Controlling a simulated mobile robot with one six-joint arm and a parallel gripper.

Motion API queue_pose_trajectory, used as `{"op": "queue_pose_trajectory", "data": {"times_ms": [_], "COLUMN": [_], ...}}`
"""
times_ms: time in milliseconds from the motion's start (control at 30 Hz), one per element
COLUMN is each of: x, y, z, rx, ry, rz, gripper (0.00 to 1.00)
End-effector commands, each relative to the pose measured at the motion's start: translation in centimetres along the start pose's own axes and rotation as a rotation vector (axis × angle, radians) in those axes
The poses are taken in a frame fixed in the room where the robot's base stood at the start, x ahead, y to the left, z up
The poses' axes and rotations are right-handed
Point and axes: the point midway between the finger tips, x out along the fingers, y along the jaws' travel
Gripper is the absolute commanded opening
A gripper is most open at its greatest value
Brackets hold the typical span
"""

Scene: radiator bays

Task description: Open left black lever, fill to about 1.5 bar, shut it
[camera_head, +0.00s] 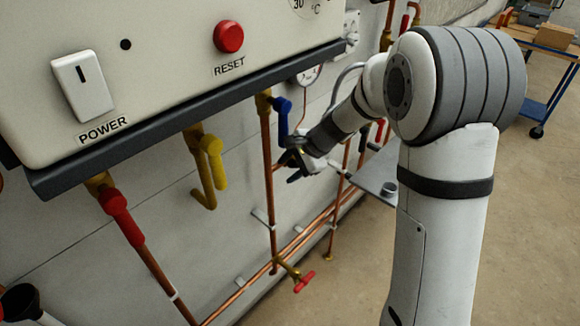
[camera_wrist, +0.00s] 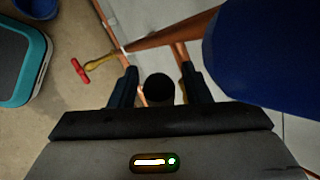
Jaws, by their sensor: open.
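My gripper (camera_wrist: 157,88) is open in the wrist view, with one dark finger on each side of a black round-ended piece (camera_wrist: 158,87). This piece looks like a black lever seen end-on. I cannot tell whether either finger touches it. In the head view my gripper (camera_head: 296,166) is beside the copper pipe below the blue lever, and it hides the black lever there. A pressure gauge (camera_head: 309,74) shows partly under the boiler's edge, behind my arm. Its needle is too small to read.
A blue lever (camera_head: 282,114) hangs just above my gripper and looms close at right in the wrist view (camera_wrist: 265,50). Yellow (camera_head: 212,165) and red (camera_head: 120,215) levers hang left. A red-handled tap (camera_head: 304,281) is low. A grey shelf (camera_head: 375,178) stands right of my gripper.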

Motion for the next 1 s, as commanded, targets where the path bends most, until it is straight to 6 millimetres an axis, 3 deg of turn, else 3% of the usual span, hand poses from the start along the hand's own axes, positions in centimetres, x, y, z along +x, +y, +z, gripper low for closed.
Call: {"op": "queue_pose_trajectory", "data": {"times_ms": [100, 633, 1000], "x": [-0.02, -0.05, -0.01], "y": [0.00, -0.01, -0.08], "z": [0.00, 0.00, 0.17], "rx": [0.000, -0.001, -0.001], "ry": [0.000, 0.000, -0.006], "rz": [0.000, 0.000, 0.002], "gripper": [0.42, 0.00, 0.00]}}
